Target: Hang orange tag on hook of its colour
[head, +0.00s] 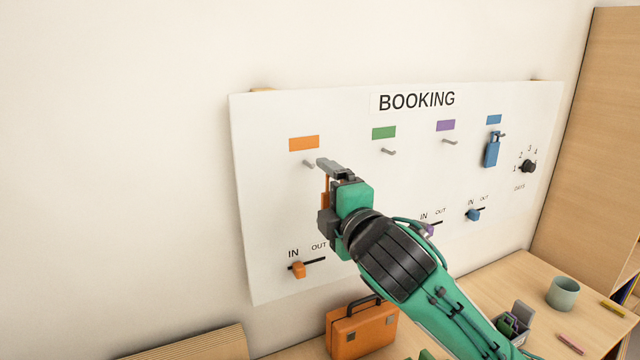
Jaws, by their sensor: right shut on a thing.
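The white board (270,215) headed BOOKING is on the wall. An orange label (304,143) sits at its upper left, with a small grey hook (308,164) just below it. My right gripper (325,190) is shut on the orange tag (326,188), in front of the board. In the picture the tag is just right of and below that hook. Only a narrow strip of the tag shows; the gripper hides the rest. I cannot tell whether the tag touches the hook. My left gripper is out of view.
Hooks under the green label (384,132) and purple label (446,125) are bare. A blue tag (491,150) hangs under the blue label. An orange slider (298,269) and dial (528,166) are on the board. An orange case (360,330) and cup (563,292) stand below.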

